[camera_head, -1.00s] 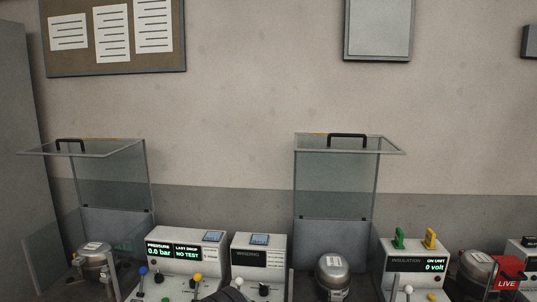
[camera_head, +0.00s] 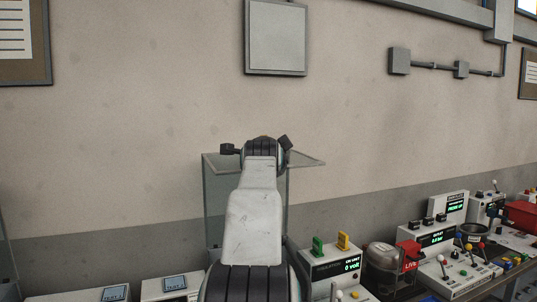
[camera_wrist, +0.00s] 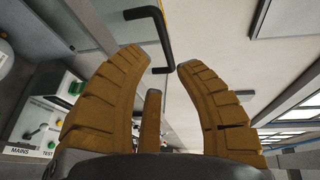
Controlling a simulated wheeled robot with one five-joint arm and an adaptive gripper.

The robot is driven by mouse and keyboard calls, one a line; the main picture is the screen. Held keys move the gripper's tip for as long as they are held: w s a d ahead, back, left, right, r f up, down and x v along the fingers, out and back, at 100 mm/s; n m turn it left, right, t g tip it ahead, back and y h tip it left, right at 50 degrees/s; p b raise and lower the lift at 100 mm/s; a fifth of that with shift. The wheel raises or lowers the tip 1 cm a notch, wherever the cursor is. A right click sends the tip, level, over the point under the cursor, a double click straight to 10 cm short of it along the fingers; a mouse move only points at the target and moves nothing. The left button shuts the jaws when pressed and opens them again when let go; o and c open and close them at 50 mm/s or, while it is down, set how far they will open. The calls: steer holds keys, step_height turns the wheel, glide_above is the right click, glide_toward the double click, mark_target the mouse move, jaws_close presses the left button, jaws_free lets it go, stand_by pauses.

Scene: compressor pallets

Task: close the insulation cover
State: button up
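The insulation cover (camera_head: 308,161) is a clear box beside the insulation unit (camera_head: 335,264), whose display reads 0 volt. Its lid stands raised, roughly level at the top of the clear walls. My arm hides much of the cover in the head view. In the wrist view, the cover's black handle (camera_wrist: 165,36) lies just beyond my fingertips. My gripper (camera_wrist: 162,65) has brown ridged fingers, spread apart with nothing between their tips. The handle's near end shows by the gap between the tips; I cannot tell whether they touch. The gripper is not clearly visible in the head view.
Green and yellow plugs (camera_head: 330,245) stand on the insulation unit. More test units (camera_head: 425,236) and a red box (camera_head: 522,214) line the right bench. A grey panel (camera_head: 276,38) hangs on the wall above.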

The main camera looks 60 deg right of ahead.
steer(key=p+x, duration=0.2)
steer(key=r+p+x, duration=0.1)
steer(key=x, duration=0.1)
steer(key=shift+d+p, duration=0.3)
steer(key=shift+p, duration=0.1)
steer(key=shift+f+p+x, duration=0.15)
steer(key=shift+p+x, duration=0.45)
steer(key=shift+x, duration=0.4)
steer(key=shift+f+p+x, duration=0.15)
steer(key=shift+p+x, duration=0.45)
steer(key=shift+x, duration=0.4)
steer(key=shift+o, duration=0.3)
jaws_close()
